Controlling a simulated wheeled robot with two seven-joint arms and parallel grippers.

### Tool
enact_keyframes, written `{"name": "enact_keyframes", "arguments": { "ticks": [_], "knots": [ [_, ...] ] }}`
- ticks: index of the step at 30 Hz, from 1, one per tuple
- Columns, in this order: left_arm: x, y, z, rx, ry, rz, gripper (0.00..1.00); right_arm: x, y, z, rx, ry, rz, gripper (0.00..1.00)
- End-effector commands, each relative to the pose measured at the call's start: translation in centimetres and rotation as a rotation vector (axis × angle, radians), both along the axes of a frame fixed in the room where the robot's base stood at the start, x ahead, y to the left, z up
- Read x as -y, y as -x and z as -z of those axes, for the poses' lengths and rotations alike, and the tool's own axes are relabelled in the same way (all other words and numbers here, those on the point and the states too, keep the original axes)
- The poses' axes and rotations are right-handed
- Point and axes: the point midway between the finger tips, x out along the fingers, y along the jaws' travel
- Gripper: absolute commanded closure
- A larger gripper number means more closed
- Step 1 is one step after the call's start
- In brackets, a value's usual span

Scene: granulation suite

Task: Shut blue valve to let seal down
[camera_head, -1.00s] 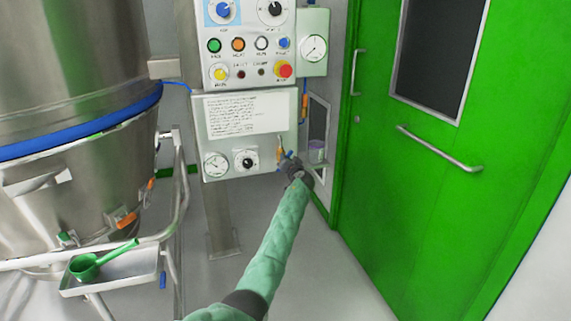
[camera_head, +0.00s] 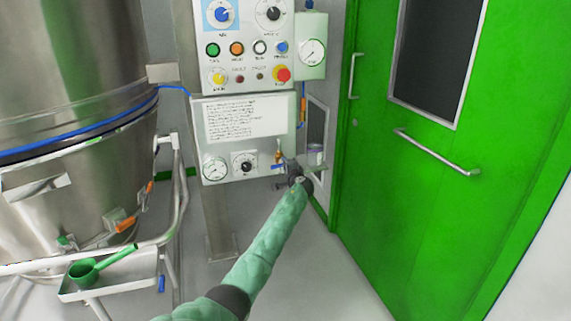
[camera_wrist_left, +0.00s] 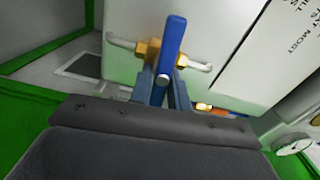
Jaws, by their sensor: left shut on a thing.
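The blue valve's lever (camera_head: 277,167) lies roughly level beside its brass body (camera_head: 278,155), at the lower right of the control panel. In the left wrist view the blue lever (camera_wrist_left: 172,38) stands between my fingers, with brass fittings and a thin metal pipe behind it. My left gripper (camera_head: 284,176) is shut on this lever; it also shows in the left wrist view (camera_wrist_left: 163,85). A thin blue seal band (camera_head: 85,132) runs around the steel vessel (camera_head: 75,60) at the left. My right gripper is not in view.
The control panel (camera_head: 245,50) carries buttons and knobs, with a gauge (camera_head: 215,168) low on its left. A green door (camera_head: 400,200) stands at the right. A green scoop (camera_head: 85,271) lies on a tray at the lower left. The floor between is clear.

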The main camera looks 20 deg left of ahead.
Motion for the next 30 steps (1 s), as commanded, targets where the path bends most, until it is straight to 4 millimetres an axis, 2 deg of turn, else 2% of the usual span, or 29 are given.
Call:
{"name": "enact_keyframes", "arguments": {
  "ticks": [13, 23, 24, 26, 27, 30],
  "knots": [
    [0.1, 0.0, 0.3, -0.056, -0.08, 0.001, 1.0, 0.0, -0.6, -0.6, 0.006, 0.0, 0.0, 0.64],
    [0.1, 0.0, 0.3, -0.057, -0.081, 0.002, 1.0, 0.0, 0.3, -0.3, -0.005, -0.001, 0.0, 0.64],
    [0.2, 0.0, 0.3, -0.057, -0.081, 0.002, 0.76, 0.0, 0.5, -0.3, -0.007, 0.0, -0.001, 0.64],
    [0.1, 0.0, 0.3, -0.056, -0.08, 0.001, 0.64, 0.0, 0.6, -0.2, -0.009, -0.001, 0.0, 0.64],
    [0.1, 0.0, 0.2, -0.056, -0.08, 0.001, 0.61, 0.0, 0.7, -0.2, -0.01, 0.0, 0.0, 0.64],
    [0.1, 0.0, 0.2, -0.056, -0.081, 0.001, 0.61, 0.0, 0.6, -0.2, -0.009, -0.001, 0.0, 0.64]
  ]
}}
